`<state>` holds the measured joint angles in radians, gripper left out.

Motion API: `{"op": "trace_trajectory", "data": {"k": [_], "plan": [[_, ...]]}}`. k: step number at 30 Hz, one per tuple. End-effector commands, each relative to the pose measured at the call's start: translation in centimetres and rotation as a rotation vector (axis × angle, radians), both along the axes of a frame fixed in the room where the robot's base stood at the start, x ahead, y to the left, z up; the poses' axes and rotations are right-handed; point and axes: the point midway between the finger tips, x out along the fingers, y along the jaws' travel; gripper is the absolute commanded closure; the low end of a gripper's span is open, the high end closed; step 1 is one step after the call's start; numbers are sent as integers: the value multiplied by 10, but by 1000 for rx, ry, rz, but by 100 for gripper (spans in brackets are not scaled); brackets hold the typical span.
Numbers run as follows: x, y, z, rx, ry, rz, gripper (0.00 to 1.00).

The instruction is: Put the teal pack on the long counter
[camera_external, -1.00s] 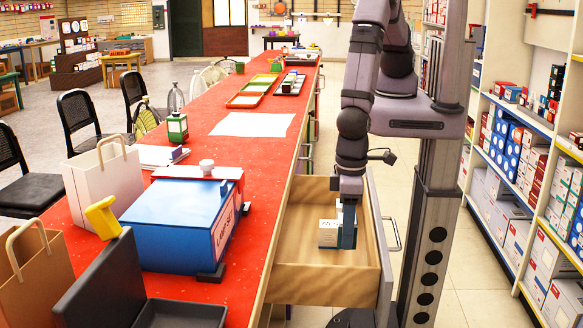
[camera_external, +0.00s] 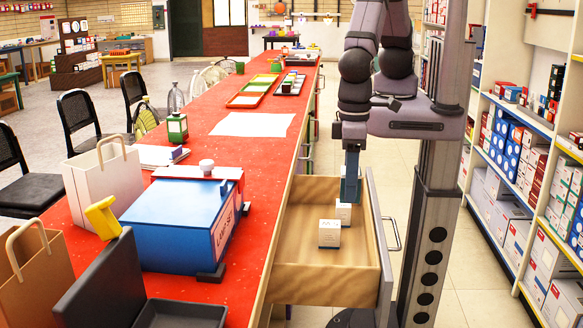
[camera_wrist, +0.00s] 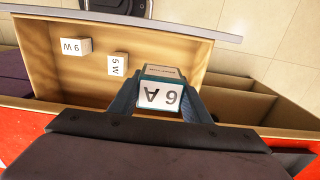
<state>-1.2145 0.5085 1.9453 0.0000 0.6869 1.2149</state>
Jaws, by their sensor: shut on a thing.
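My gripper (camera_external: 350,190) is shut on the teal pack and holds it above the open wooden drawer. In the wrist view the teal pack (camera_wrist: 161,73) sits between the two dark fingers, its white labelled end facing the camera. In the external view the pack is hard to tell from the bluish fingers. The long counter (camera_external: 262,160) has a red top and runs along the left of the drawer; a strip of its red top (camera_wrist: 18,132) shows at the lower left of the wrist view.
Two white packs, one nearer (camera_external: 329,234) and one farther (camera_external: 343,213), lie in the drawer (camera_external: 318,283). A blue case (camera_external: 175,225), paper bags (camera_external: 105,188) and a black tray (camera_external: 180,314) crowd the near counter. Bare red top surrounds the white sheet (camera_external: 252,124).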

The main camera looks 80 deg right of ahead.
Motion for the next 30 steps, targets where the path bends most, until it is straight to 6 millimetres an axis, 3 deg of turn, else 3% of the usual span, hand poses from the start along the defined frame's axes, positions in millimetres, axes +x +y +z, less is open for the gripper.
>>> {"op": "trace_trajectory", "data": {"k": [1, 6, 14, 23, 30], "plan": [[1, 2, 18, 8, -3, 0, 83], [0, 1, 61, 6, -2, 0, 83], [0, 1, 112, 4, -2, 0, 83], [63, 1, 112, 0, 0, -7, 83], [144, -14, 112, 0, 0, -11, 83]]}}
